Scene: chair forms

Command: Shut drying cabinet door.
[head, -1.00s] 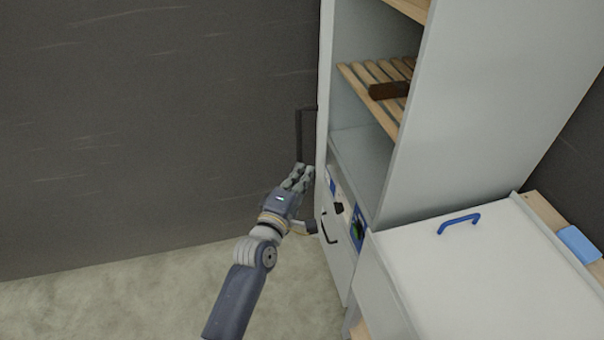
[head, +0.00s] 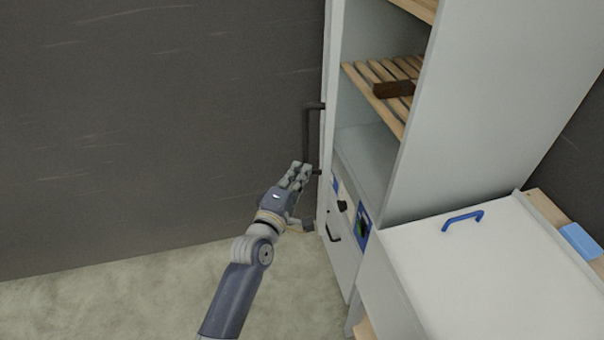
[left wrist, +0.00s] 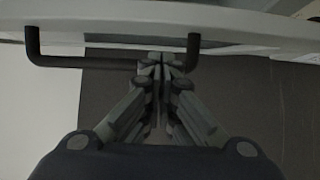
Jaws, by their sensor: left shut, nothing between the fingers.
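The drying cabinet (head: 500,110) is tall and pale grey, and its shelves show through the open front. Its door (head: 330,100) stands open at the cabinet's left side, seen nearly edge-on. The door's black bar handle (head: 306,135) faces left; it also shows in the left wrist view (left wrist: 90,62). My left gripper (head: 300,172) is shut and empty by the handle's lower end. In the left wrist view its closed fingertips (left wrist: 160,62) are at the bar near one end bracket; I cannot tell whether they touch. My right gripper is not in view.
Inside, a slatted wooden shelf (head: 375,95) holds a dark brown block (head: 393,89). A control panel (head: 350,205) and a lower front with a black handle (head: 332,232) sit below. A white-topped unit (head: 480,270) with a blue handle (head: 463,220) stands right. Floor (head: 130,300) at left is clear.

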